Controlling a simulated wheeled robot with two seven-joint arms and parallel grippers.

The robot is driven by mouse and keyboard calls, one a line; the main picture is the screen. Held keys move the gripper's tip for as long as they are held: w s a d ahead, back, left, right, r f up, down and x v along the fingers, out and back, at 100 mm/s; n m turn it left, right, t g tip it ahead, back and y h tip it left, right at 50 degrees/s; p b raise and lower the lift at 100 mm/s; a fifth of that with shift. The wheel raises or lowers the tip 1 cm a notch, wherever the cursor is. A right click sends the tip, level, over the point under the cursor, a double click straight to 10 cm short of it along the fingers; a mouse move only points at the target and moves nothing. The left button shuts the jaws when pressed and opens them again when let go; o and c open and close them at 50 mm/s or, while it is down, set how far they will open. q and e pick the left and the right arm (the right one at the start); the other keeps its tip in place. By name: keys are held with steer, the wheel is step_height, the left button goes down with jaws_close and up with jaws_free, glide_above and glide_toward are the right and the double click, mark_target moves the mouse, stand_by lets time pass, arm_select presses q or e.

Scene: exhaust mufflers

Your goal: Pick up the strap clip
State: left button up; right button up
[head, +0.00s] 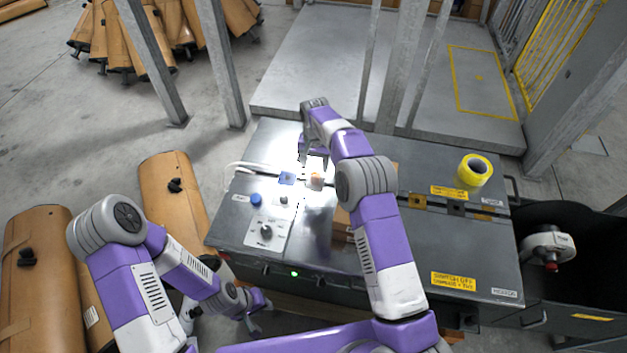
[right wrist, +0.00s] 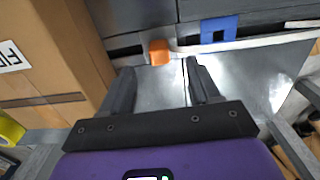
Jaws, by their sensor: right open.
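A small orange block-like piece (right wrist: 159,52) lies on the grey bench top beyond my right fingertips, lined up with the gap between them; it also shows in the head view (head: 316,179). A blue piece (right wrist: 218,29) sits on a white strap (right wrist: 260,43) just right of it in the wrist view, and left of it in the head view (head: 287,178). I cannot tell for sure which of the two is the strap clip. My right gripper (right wrist: 160,68) is open and empty, above the bench. My left gripper (head: 254,318) hangs low before the bench, its opening unclear.
A cardboard box (right wrist: 48,50) stands close to my right gripper, left in the wrist view. The grey bench (head: 430,235) carries a knob panel (head: 266,231) and a yellow tape roll (head: 474,170). Brown wrapped mufflers (head: 172,205) lie to the left.

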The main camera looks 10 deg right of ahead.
mark_target(315, 174)
steer(key=f+b, duration=0.1)
steer(key=f, duration=0.2)
steer(key=f+b, duration=0.1)
steer(key=f, duration=0.3)
steer(key=shift+w+d+f, duration=0.2)
steer(key=shift+f, duration=0.1)
steer(key=shift+r, duration=0.1)
steer(key=c, duration=1)
